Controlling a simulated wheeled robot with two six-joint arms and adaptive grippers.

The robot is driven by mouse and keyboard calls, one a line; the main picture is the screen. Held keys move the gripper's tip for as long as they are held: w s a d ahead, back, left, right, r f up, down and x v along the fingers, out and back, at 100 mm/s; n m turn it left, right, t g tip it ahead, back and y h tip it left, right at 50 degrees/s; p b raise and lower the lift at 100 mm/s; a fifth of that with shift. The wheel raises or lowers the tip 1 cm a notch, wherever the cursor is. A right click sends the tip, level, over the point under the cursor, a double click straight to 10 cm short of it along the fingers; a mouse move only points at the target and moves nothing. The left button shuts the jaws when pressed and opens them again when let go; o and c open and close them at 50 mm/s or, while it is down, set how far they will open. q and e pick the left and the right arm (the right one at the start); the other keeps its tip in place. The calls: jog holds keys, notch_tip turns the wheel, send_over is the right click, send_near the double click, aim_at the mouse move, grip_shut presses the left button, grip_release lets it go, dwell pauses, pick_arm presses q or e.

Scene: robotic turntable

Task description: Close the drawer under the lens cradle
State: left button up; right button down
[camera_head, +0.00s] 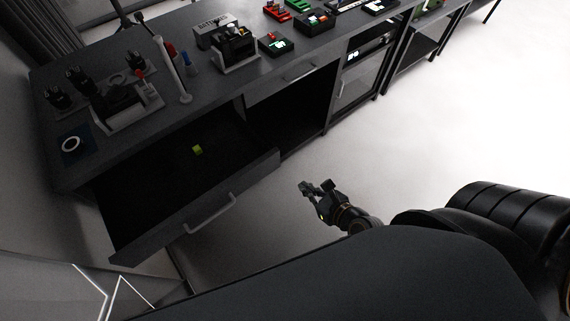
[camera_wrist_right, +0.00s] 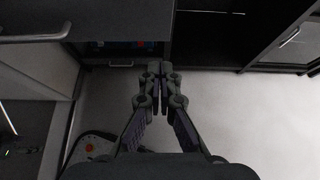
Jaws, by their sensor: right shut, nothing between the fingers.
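The drawer (camera_head: 120,250) stands pulled far out below the left part of the dark workbench. Its front panel has a grey bar handle (camera_head: 212,215), and a small yellow-green block (camera_head: 197,150) lies inside. My right gripper (camera_head: 317,187) is shut and empty, in free air to the right of the drawer front and apart from it. In the right wrist view the shut fingers (camera_wrist_right: 160,70) point toward the bench, and a bar handle (camera_wrist_right: 36,36) shows at upper left. I cannot tell which item on the bench is the lens cradle. My left gripper is out of view.
A grey stand with black parts (camera_head: 128,112) and a white ring on a dark pad (camera_head: 71,144) sit on the bench above the drawer. An open dark compartment (camera_head: 290,115) lies right of it. The pale floor (camera_head: 440,120) at right is clear.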

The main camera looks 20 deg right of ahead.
jog(key=b, duration=0.1)
send_near(275, 163)
notch_tip(275, 163, down, 4)
jog(key=w, duration=0.2)
jog(key=shift+w+a+r, duration=0.2)
jog(key=shift+w+a, duration=0.15)
jog(key=shift+w, duration=0.2)
jog(key=shift+w+a+r, duration=0.15)
jog(key=shift+w+a, duration=0.2)
jog(key=shift+w, duration=0.15)
jog(key=shift+w+a, duration=0.2)
jog(key=shift+w, duration=0.35)
